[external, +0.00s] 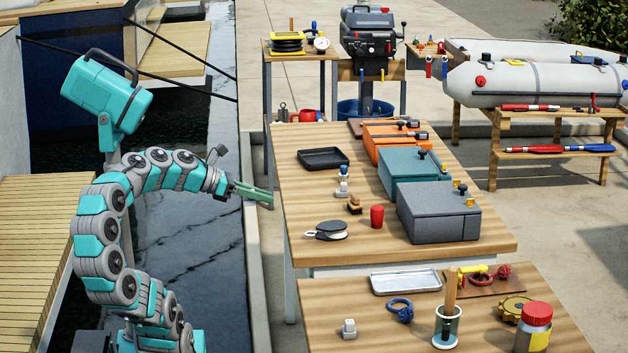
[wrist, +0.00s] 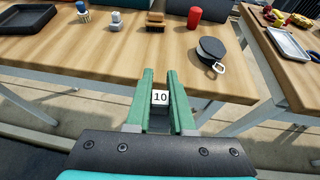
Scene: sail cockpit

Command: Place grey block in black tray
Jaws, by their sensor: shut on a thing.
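My gripper (external: 268,200) is at the left edge of the long wooden table, its fingers pointing right. In the wrist view my gripper (wrist: 161,78) is shut on a small grey block (wrist: 160,98) with a white face marked "10". The fingers hide the block's sides, and it cannot be made out in the external view. The black tray (external: 323,151) lies flat and empty towards the far left of the long table, beyond my gripper. It also shows at the top left of the wrist view (wrist: 28,19).
A silver tray (external: 405,282) lies on the front table.

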